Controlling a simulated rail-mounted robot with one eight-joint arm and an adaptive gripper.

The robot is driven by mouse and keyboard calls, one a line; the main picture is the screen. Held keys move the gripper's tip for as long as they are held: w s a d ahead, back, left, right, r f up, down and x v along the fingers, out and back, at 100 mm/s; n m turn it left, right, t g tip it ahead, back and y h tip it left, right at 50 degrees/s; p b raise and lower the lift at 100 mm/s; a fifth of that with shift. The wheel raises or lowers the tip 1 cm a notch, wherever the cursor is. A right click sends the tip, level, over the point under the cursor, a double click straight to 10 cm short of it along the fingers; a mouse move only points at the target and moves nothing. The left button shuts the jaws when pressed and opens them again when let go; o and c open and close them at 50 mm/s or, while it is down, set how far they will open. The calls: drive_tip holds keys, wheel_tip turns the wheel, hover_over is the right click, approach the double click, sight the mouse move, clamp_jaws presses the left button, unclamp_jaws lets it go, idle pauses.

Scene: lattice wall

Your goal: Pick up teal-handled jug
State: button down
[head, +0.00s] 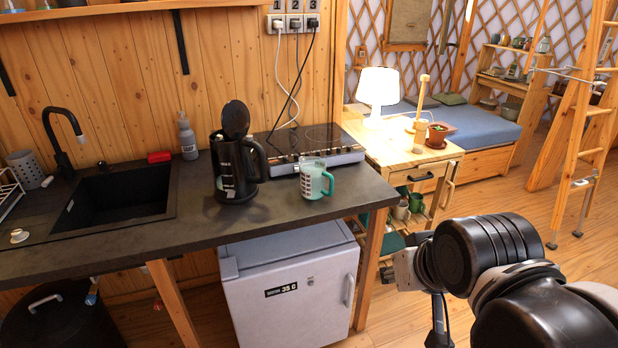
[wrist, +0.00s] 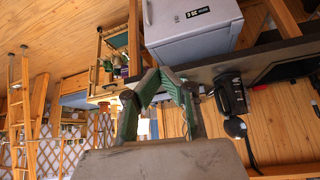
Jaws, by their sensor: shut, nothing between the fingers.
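The teal-handled jug (head: 313,179) stands upright on the dark countertop, near its right end. It has a pale patterned body, and its teal handle faces right. In the wrist view I cannot make the jug out; my fingers may cover it. My gripper (wrist: 164,76) shows in the wrist view with its green fingers shut and empty. In the head view my arm reaches in from the lower right, with its end beyond the counter's right end, apart from the jug.
A black kettle (head: 236,160) with its lid up stands left of the jug. A hotplate (head: 315,143) lies behind it. The countertop (head: 120,238) has a sink at left. A white fridge (head: 290,285) stands below. A wooden cart with a lamp (head: 379,88) stands at right.

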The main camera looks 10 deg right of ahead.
idle(0.4)
drive_tip(key=c, duration=2)
unclamp_jaws()
drive_tip(key=shift+o, duration=0.2)
